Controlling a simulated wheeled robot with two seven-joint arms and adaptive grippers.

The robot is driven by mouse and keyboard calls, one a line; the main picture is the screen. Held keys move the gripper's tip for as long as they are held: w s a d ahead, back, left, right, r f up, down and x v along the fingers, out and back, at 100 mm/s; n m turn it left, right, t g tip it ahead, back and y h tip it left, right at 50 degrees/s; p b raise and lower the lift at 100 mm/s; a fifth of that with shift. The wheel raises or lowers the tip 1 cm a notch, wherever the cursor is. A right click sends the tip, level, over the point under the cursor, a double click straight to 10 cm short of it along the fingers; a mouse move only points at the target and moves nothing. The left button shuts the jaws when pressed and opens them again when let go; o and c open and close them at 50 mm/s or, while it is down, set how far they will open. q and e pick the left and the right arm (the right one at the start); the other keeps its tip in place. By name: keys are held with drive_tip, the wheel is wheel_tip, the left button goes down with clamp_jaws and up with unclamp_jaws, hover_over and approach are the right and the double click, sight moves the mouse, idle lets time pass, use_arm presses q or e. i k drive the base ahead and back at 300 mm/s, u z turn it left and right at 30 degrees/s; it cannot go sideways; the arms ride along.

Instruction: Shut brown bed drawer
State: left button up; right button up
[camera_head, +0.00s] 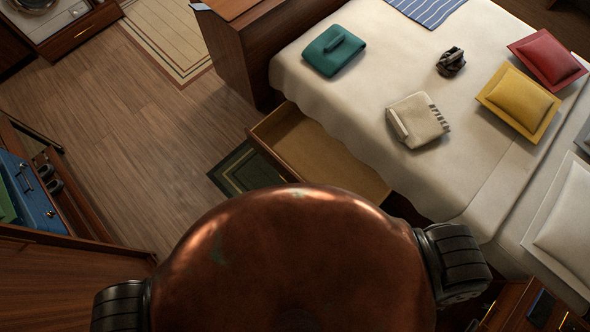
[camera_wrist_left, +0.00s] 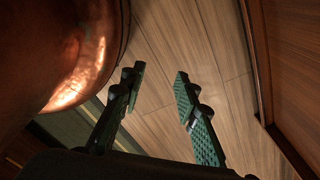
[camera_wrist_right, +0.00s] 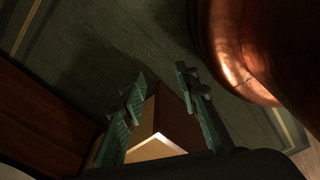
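The brown bed drawer (camera_head: 325,152) stands pulled out from under the side of the bed (camera_head: 365,60) in the head view. Its tan inside looks empty, and my copper-coloured body hides part of its near side. My left gripper (camera_wrist_left: 159,77) is open and empty above the wood floor in the left wrist view. My right gripper (camera_wrist_right: 160,78) has its fingers apart in the right wrist view. A brown wooden corner with a pale face (camera_wrist_right: 158,148) shows between and beyond the fingers; I cannot tell what it belongs to or whether they touch it. Neither gripper shows in the head view.
A dark green rug (camera_head: 243,172) lies beside the drawer. A wooden cabinet (camera_head: 240,52) stands at the bed's end. A teal folded cloth (camera_head: 325,62), cream cloth (camera_head: 420,117) and cushions lie on the bed. Open floor (camera_head: 130,130) lies left. Shelving with a blue case (camera_head: 32,193) stands far left.

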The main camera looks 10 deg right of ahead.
sight(299, 148)
drive_tip(key=z, duration=0.05)
drive_tip(key=k, duration=0.95)
drive_tip(key=z, duration=0.2)
drive_tip(key=i, duration=0.55)
drive_tip(key=z, duration=0.35)
